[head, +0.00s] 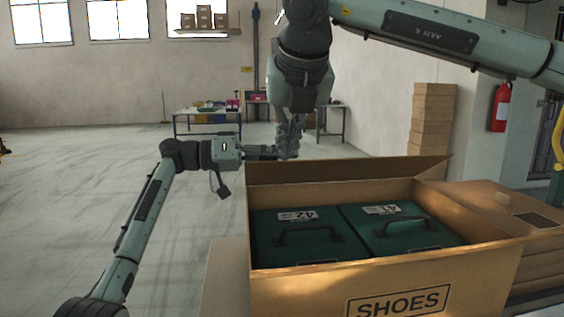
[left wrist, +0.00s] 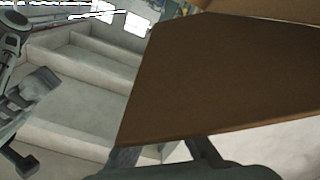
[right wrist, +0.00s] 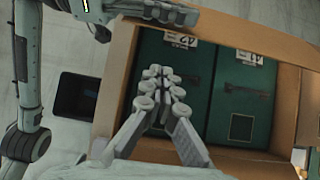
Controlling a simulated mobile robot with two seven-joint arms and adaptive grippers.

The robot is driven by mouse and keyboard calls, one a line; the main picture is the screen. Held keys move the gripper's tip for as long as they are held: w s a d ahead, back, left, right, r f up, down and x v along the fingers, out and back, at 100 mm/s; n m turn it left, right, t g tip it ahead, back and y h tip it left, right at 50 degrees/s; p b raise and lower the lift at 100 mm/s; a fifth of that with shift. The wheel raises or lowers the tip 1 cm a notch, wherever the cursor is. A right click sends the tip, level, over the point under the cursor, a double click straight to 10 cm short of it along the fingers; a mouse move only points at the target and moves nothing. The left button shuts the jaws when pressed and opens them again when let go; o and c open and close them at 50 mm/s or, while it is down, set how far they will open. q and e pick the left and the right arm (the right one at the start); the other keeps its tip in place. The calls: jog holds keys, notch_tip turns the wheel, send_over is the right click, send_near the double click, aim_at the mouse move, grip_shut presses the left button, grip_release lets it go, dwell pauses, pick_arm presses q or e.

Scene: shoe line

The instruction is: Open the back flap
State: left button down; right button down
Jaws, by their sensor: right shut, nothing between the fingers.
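The open cardboard shoe carton (head: 395,292) stands in front of me. Its back flap (head: 345,171) stands raised along the far edge, roughly upright. My left gripper (head: 272,152) is at the flap's left end; in the left wrist view the flap (left wrist: 220,80) fills much of the picture, and the spread fingers (left wrist: 165,152) show at its lower edge, their tips partly hidden. My right gripper (head: 289,145) points down from above, near the left gripper and flap. In the right wrist view its fingers (right wrist: 165,85) are together and empty, above the left green box.
Two green boxes with handles, the left (head: 295,238) and the right (head: 405,230), lie inside the carton. The right flap (head: 485,203) is folded outward. More cartons (head: 432,120) are stacked behind. Open floor lies to the left.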

aim_at(282, 162)
jog(key=x, duration=0.3)
jog(key=w+x, duration=0.1)
jog(key=x, duration=0.2)
jog(key=r+x, duration=0.1)
jog(key=x, duration=0.2)
jog(key=shift+w, duration=0.35)
jog(key=shift+w+r, duration=0.3)
